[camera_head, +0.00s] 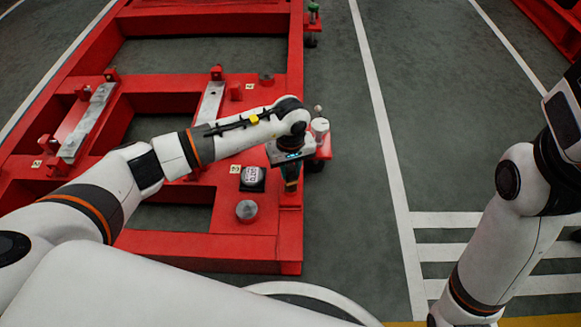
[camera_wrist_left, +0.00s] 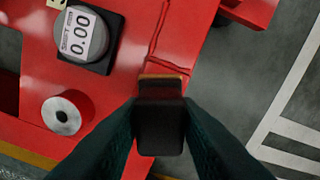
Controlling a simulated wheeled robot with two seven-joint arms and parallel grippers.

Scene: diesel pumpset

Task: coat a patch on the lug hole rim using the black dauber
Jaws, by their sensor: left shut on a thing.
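My left gripper (camera_head: 291,176) points down over the right edge of the red frame (camera_head: 262,252). In the left wrist view the left gripper (camera_wrist_left: 160,125) is shut on the black dauber (camera_wrist_left: 160,128), a dark block between its fingers. A thin orange-brown edge shows at the dauber's far end, over the red surface. I cannot tell whether the dauber touches that surface. A red lug (camera_head: 322,148) sticks out from the frame's right side, just beyond the gripper. I cannot make out a lug hole or its rim. My right arm stands at the right, its gripper out of view.
A gauge reading 0.00 (camera_head: 252,178) sits left of the gripper and also shows in the wrist view (camera_wrist_left: 82,35). A metal-topped cylinder (camera_head: 246,210) stands nearer. A white-topped item (camera_head: 319,127) stands on the lug. Open floor lies to the right.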

